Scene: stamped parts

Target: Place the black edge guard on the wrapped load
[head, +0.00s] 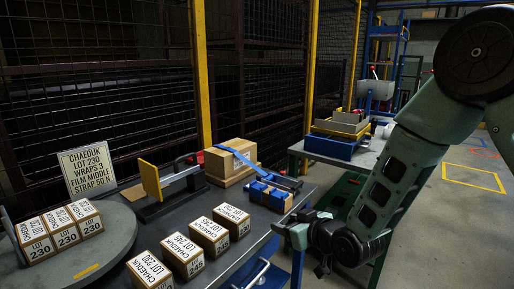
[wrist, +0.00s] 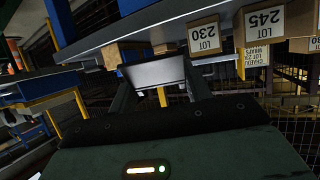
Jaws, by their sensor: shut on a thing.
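My gripper (head: 292,232) is at the right front edge of the dark workbench. In the wrist view my gripper (wrist: 158,82) is shut on a flat dark grey piece with a pale sheen, which looks like the black edge guard (wrist: 153,72). In the head view I cannot make the held piece out. A brown carton (head: 231,155) with a blue strap over it sits on a wooden base at the back of the bench, left of and beyond my gripper. Three labelled LOT 230 boxes (head: 63,232) stand in a row on a round grey turntable (head: 92,262). Which is the wrapped load is unclear.
Several labelled boxes (head: 208,237) stand in a row along the bench front. A yellow plate on a black stand (head: 150,180), a blue tool (head: 270,194) and a sign (head: 87,168) are also there. A second table (head: 337,148) stands behind, and mesh fencing runs along the back.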

